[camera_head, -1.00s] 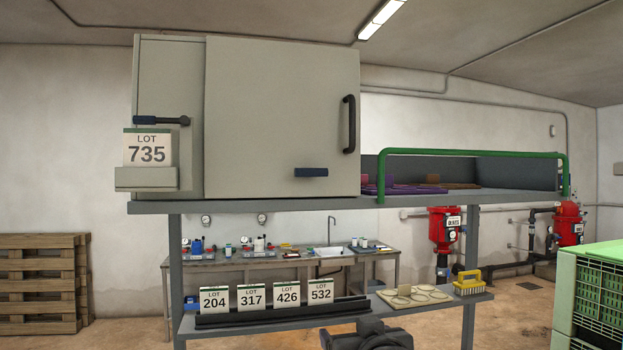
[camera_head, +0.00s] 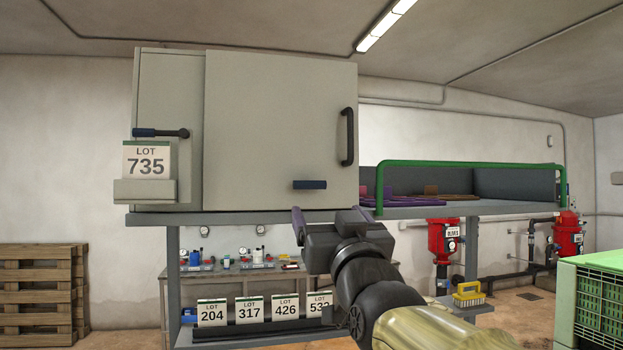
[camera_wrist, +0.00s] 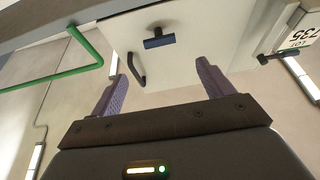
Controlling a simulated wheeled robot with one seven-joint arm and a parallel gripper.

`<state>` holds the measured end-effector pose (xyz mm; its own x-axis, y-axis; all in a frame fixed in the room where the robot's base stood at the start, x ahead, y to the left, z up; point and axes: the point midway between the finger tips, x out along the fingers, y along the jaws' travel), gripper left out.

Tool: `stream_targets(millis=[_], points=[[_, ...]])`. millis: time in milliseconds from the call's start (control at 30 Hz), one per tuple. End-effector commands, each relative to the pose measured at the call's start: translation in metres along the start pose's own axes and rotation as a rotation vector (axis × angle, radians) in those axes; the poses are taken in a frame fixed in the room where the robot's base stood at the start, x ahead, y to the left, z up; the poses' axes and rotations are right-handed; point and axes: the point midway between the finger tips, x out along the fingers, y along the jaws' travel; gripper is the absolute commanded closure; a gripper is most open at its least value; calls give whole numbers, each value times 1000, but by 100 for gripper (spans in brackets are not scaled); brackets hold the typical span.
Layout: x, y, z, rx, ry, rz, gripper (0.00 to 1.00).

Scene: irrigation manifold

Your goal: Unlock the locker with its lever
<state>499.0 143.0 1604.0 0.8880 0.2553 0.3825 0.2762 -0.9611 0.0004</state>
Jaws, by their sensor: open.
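The locker (camera_head: 255,110) is a beige-grey cabinet on a grey shelf, its door shut. A dark blue lever (camera_head: 310,184) lies horizontal low on the door; it also shows in the wrist view (camera_wrist: 159,43), ahead of the fingers and apart from them. A second blue-tipped lever (camera_head: 160,132) lies horizontal on the left panel, above the LOT 735 card (camera_head: 147,160); it shows at the right of the wrist view (camera_wrist: 275,56). My gripper (camera_wrist: 162,72) is open and empty, with purple fingers. In the head view it is just below the door lever.
A black door handle (camera_head: 347,137) stands vertical at the door's right. A green rail (camera_head: 470,163) edges the open shelf at right. LOT cards (camera_head: 250,309) stand on the lower shelf behind my arm. A green crate (camera_head: 592,305) is at far right.

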Motion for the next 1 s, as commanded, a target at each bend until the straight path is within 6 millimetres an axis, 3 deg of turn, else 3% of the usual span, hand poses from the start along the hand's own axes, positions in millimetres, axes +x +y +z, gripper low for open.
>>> stream_targets(millis=[100, 700, 1000], points=[[24, 0, -3, -1, -2, -1, 20], [128, 0, -3, 0, -1, 0, 20], [145, 0, -1, 0, 1, 0, 20]])
